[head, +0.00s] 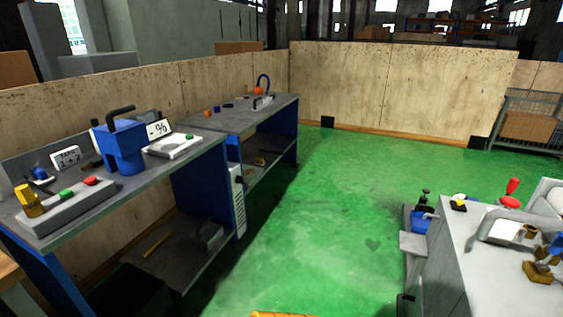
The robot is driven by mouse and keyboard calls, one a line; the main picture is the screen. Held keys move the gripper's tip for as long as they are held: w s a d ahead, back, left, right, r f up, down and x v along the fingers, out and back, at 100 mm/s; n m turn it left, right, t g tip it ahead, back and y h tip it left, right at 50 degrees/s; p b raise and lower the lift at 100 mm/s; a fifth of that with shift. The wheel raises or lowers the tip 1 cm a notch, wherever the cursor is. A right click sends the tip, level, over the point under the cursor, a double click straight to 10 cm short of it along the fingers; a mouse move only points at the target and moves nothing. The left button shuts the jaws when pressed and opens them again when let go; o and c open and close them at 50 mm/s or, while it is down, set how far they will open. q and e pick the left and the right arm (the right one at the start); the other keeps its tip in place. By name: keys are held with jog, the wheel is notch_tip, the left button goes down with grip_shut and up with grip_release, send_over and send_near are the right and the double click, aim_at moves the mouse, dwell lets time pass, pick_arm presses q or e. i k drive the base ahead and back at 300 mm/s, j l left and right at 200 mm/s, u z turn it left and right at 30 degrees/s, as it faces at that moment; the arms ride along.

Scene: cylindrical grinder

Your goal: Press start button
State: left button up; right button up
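A grey control box (62,214) lies on the near left workbench. It has a green button (67,194), a red button (90,181) and a yellow part (27,201) at its left end. A second green button (189,136) is on a flat white device (172,146) farther back on the same bench. No label shows which button is the start button. A grey machine (490,255) at the lower right carries a red knob (510,203) and a red-topped lever (512,187). Neither of my grippers is in view.
The near workbench (205,145) also holds a blue device with a black handle (122,147). A second bench (275,108) stands behind it. The green floor (310,220) between benches and machine is clear. An orange thing (285,314) is cut off at the bottom edge.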

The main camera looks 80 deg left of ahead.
aim_at(66, 194)
jog(key=u, duration=4.25)
